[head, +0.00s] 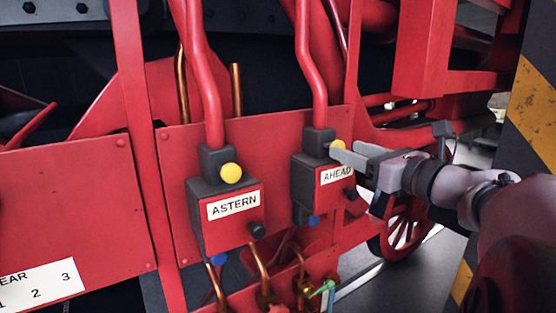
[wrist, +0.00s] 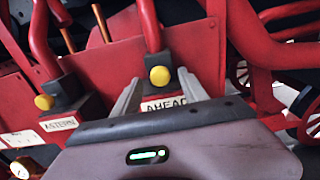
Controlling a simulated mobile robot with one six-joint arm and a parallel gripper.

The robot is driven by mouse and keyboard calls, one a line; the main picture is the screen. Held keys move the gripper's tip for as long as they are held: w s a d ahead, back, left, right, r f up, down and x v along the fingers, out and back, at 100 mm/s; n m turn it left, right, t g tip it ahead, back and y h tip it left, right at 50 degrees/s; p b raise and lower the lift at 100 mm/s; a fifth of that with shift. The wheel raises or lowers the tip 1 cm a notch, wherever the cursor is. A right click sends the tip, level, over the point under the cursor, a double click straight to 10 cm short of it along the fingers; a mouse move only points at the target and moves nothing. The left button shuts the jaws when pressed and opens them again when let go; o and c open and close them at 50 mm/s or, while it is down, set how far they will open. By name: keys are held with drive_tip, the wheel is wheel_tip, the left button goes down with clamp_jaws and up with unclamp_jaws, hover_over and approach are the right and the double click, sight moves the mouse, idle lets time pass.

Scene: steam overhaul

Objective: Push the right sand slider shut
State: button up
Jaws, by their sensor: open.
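The right sand box (head: 307,183) is dark with a red front and carries an "AHEAD" label. Its yellow knob (head: 337,145) sits at the top front, and it also shows in the wrist view (wrist: 160,76). My gripper (head: 347,153) comes in from the right with its fingers at the knob. In the wrist view my gripper (wrist: 158,84) is open, with one finger on each side of the knob. I cannot tell whether a finger touches it. The left box (head: 215,235), labelled "ASTERN", has a similar yellow knob (head: 231,173).
Red pipes (head: 312,60) run down into both boxes. Black knobs and blue parts sit low on the boxes, with copper pipes (head: 258,268) below. A spoked red wheel (head: 405,225) stands behind my wrist. A striped post (head: 535,110) is at the far right.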

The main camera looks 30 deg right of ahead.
drive_tip(key=s+d+b, duration=0.1)
drive_tip(key=s+b, duration=0.1)
drive_tip(key=s, duration=1.2)
drive_tip(key=shift+b, duration=0.3)
drive_tip(key=shift+s, duration=0.1)
